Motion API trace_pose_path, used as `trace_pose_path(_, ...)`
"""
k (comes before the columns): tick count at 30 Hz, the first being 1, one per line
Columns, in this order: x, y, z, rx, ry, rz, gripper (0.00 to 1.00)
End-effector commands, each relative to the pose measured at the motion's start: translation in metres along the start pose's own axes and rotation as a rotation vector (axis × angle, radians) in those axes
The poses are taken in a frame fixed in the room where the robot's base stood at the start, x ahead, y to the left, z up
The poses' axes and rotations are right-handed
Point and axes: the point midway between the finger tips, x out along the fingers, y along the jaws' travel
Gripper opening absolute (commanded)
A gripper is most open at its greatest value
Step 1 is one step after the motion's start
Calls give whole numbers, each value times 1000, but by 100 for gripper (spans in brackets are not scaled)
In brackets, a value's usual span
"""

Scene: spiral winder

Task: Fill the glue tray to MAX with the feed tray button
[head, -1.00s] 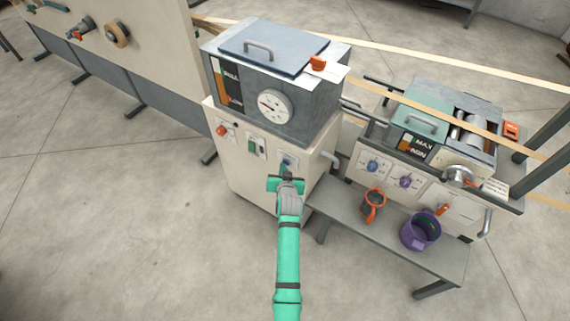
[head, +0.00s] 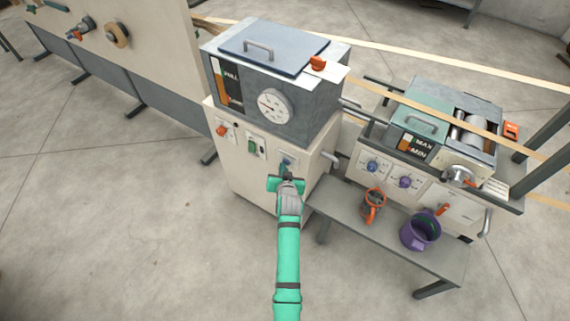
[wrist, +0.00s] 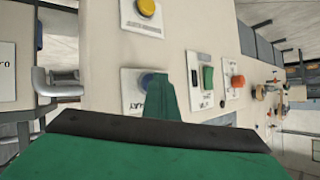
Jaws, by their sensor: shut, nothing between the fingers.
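My gripper (head: 287,172) is shut and empty, at the front of the left cabinet. Its green fingertips (wrist: 165,92) overlap the lower edge of the blue feed tray button (wrist: 154,84) in the wrist view. I cannot tell whether they press it. In the head view the blue button (head: 286,161) shows just above the fingers. Its plate's lettering is partly hidden by the fingers. The glue tray's black level window (head: 415,146), marked MAX and MIN, is on the right unit. An orange strip shows at its left, but the level is too small to read.
The left tank has a dial gauge (head: 273,105) and a level window (head: 228,86). Beside the button are a green switch (wrist: 208,77), a red knob (wrist: 238,81) and a yellow button (wrist: 146,8). A purple bucket (head: 420,232) and orange-handled pot (head: 372,206) stand on the bench.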

Motion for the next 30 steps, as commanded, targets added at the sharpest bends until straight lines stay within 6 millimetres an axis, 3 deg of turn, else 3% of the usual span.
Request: trace_pose_path(30, -16, -11, 12, -2, 0, 0, 0)
